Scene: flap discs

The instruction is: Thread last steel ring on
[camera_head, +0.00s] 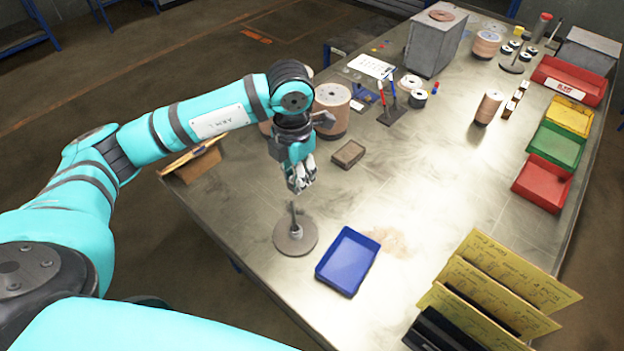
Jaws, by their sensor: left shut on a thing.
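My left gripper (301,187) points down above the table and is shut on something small. The fingers hide most of it; I take it to be the steel ring. Just below stands a post (293,212) on a round grey base (296,244). Something small and grey sits around the post's foot, too small to make out clearly. The fingertips are above the post's top and look apart from it. A blue tray (347,261) right of the base looks empty. My right gripper is not in view.
A small brown block (348,153) lies behind the gripper. Large spools (332,112) stand behind my arm. Yellow cards (492,284) stand at the front right. Red, green (556,147) and yellow bins line the right edge. The table's middle (430,180) is clear.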

